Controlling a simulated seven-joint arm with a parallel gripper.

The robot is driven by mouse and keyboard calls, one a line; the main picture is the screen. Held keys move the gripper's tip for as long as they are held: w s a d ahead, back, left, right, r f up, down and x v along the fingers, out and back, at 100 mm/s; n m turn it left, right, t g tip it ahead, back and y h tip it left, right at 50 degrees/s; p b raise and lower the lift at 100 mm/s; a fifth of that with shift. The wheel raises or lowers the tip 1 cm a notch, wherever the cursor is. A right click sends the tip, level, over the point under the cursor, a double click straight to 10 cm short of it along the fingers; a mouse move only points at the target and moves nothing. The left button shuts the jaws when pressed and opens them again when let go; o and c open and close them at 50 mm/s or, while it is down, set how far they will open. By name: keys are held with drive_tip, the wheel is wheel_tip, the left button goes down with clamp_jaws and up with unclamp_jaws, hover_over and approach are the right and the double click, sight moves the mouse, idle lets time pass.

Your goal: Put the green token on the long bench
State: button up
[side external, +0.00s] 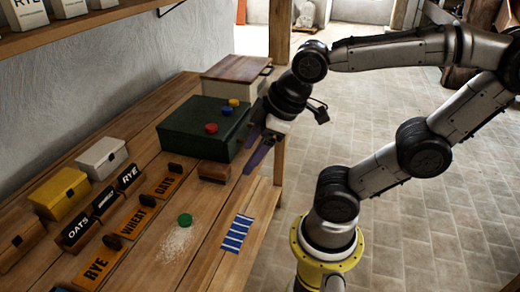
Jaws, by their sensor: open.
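The green token (184,220) lies on the wooden surface of the long bench (190,258), at the upper edge of a patch of pale spilled grain or flour. My gripper (254,150) is open, with its two dark bluish fingers apart. In the picture it is up and to the right of the green token, beside the right end of a dark green box. Nothing shows between the fingers. Its exact height above the bench cannot be told.
Red and blue tokens (211,128) and a yellow token (233,102) sit on the dark green box (203,127). A blue striped cloth (237,234) lies right of the green token. Lettered blocks (134,220) and small boxes (60,192) stand left. A brown block (214,172) lies below the green box.

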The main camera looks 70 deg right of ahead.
drive_tip(key=m, duration=0.1)
drive_tip(key=s+m, duration=0.1)
drive_tip(key=m, duration=0.2)
drive_tip(key=shift+s+r, duration=0.25)
drive_tip(key=shift+s, duration=0.15)
